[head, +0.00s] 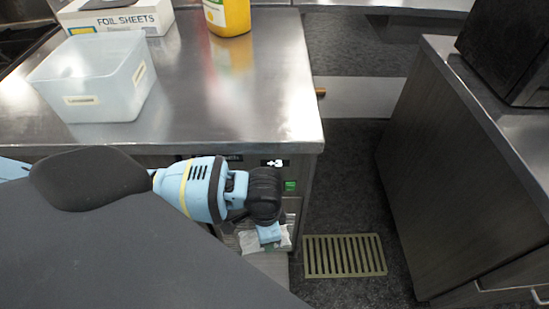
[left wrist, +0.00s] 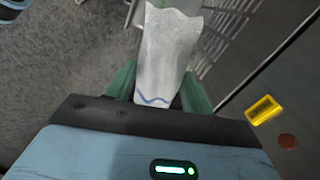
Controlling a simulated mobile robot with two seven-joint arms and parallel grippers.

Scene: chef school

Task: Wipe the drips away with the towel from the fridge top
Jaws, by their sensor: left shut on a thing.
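My left gripper (head: 268,236) is low in front of the steel-topped fridge unit (head: 205,110), below its front edge. It is shut on a white towel (head: 282,240), which hangs by the unit's front. In the left wrist view the green fingers of the gripper (left wrist: 160,85) pinch the white towel (left wrist: 168,50), which has a wavy blue line. A dark red round spot (left wrist: 287,140) shows on a dark surface there; I cannot tell whether it is a drip. No clear drips show on the steel top. My right gripper is not in view.
On the steel top stand a clear plastic tub (head: 95,90), a foil sheets box (head: 115,18) and a yellow container (head: 228,15). Another counter (head: 470,110) stands at right. A floor grate (head: 345,256) lies in the aisle between. The front right part of the top is clear.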

